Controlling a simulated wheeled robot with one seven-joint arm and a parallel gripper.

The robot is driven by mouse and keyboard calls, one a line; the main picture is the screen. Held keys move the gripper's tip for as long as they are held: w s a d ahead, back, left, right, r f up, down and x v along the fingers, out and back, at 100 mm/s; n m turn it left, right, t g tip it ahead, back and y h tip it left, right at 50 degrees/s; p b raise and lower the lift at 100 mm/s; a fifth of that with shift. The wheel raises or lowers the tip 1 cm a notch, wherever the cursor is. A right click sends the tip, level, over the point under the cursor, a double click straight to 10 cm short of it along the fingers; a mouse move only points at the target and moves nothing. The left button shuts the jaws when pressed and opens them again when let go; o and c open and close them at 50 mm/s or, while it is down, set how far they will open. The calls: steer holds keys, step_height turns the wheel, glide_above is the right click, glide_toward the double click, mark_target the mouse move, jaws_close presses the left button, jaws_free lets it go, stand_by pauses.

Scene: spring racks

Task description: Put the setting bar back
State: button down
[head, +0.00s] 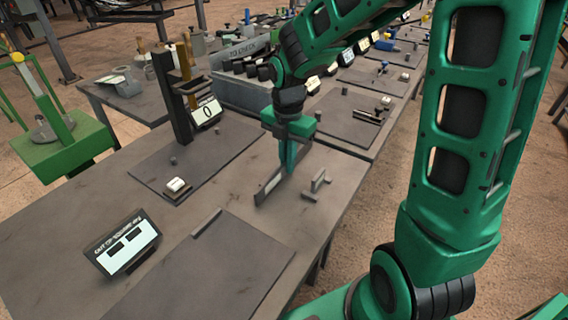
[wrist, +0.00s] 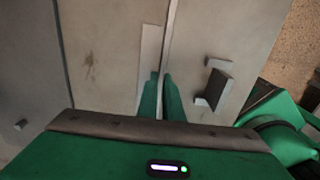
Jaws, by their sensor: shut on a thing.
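My gripper (head: 289,170) points down over the near bench, closed on a flat grey bar (head: 268,188), which I take for the setting bar. The bar stands on edge, running from lower left to upper right; its lower edge is at or close to the bench top, and I cannot tell whether it touches. In the wrist view my fingers (wrist: 160,98) pinch it, and a pale strip of the bar (wrist: 151,48) shows ahead of them. The fingers hide its middle. A small two-post bracket (head: 316,184) is just right of the bar, apart from it; it also shows in the wrist view (wrist: 214,84).
A sign (head: 123,244) stands front left, near another mat (head: 205,275). A grey "TO CHECK" bin (head: 238,92) is behind. The bench's right edge is close to the bracket.

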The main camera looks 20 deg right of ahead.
steer(key=shift+f, duration=0.3)
steer(key=c, duration=1.9)
jaws_free()
steer(key=shift+f, duration=0.1)
step_height(320, 180, up, 12)
steer(key=shift+r, duration=0.1)
